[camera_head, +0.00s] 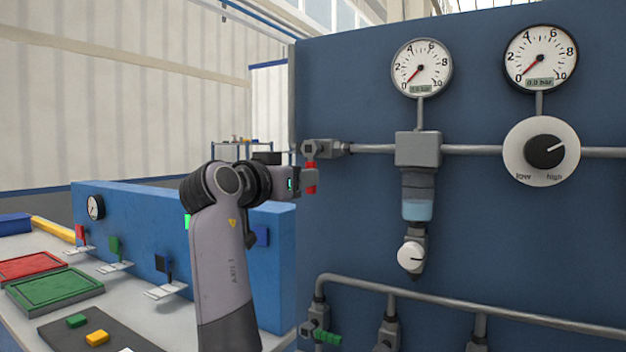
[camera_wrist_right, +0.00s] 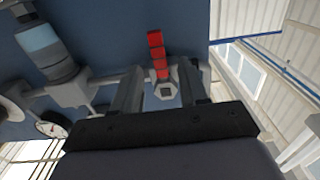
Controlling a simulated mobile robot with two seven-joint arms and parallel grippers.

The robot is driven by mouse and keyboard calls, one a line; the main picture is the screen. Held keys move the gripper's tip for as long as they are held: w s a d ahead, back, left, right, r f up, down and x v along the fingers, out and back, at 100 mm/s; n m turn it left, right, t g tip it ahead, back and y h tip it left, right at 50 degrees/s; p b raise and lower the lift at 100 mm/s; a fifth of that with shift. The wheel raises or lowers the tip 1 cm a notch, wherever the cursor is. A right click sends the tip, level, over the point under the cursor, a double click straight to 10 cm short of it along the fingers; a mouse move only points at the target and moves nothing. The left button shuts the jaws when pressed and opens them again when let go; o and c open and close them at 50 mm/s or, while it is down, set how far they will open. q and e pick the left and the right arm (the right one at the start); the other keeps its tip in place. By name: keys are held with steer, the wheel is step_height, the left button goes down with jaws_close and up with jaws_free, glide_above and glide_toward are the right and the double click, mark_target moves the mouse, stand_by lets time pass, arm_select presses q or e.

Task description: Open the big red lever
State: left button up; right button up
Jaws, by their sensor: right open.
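The red lever (camera_head: 311,166) hangs down from a grey valve (camera_head: 317,149) at the left edge of the blue panel in the head view. It also shows in the right wrist view as a segmented red handle (camera_wrist_right: 156,50) beside a hex nut (camera_wrist_right: 165,91). My right gripper (camera_head: 306,180) is at the lever, and a grey finger covers its middle in the head view. In the right wrist view my right gripper (camera_wrist_right: 157,78) is open, with one finger on each side of the lever's base. Contact cannot be told. My left gripper is not in view.
The blue panel (camera_head: 350,220) carries pipes, two gauges (camera_head: 421,67) and a low-high knob (camera_head: 541,152). A green-handled valve (camera_head: 326,337) sits low on it. At left, a bench (camera_head: 45,245) holds trays and a blue box (camera_head: 125,215) with small levers.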

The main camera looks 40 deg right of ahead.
mark_target(311, 166)
steer(key=x, duration=0.5)
steer(key=shift+d+p, duration=0.15)
steer(key=shift+p, duration=0.2)
jaws_close()
